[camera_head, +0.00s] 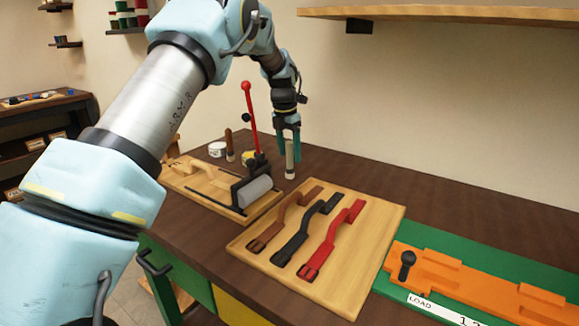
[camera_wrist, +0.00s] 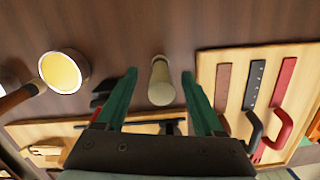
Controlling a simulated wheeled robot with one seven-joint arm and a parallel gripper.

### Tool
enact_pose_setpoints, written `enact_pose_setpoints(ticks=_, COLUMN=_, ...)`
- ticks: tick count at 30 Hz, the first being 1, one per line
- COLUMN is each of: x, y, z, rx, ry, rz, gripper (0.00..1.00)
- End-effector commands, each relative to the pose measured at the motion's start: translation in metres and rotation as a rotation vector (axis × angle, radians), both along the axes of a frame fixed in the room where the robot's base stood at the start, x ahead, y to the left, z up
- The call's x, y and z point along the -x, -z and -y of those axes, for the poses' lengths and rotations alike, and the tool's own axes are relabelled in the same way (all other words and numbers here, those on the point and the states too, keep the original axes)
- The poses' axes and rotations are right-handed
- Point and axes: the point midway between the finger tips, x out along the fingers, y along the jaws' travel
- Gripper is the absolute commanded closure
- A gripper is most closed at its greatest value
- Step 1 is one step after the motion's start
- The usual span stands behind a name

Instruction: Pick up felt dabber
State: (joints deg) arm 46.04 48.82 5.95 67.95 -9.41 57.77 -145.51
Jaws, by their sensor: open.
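The felt dabber (camera_head: 289,158) appears to be the pale upright cylinder standing on the dark table, behind the board of straps. In the wrist view the dabber (camera_wrist: 161,82) shows as a pale, round-ended cylinder between the fingers, with space on both sides. My gripper (camera_head: 289,133) points down just above or around the top of the dabber in the head view. In the wrist view my gripper (camera_wrist: 160,78) has its two green fingers spread wide, and neither touches the dabber. Whether the fingertips reach below its top is hard to tell.
A wooden board (camera_head: 388,218) with brown, black and red straps lies in front. A roller press (camera_head: 252,190) with a red-knobbed lever stands left of the dabber. A white jar (camera_head: 217,149) and a brown-handled tool (camera_head: 229,143) stand farther left. Bare table lies right of the dabber.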

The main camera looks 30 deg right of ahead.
Motion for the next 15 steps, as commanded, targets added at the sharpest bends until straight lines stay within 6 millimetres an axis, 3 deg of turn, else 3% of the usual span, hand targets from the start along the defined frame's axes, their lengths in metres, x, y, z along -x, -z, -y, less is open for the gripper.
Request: enact_pose_setpoints(ticks=15, x=-0.001, y=0.053, z=0.005, rx=0.001, ry=0.0, rz=0.0, gripper=0.3)
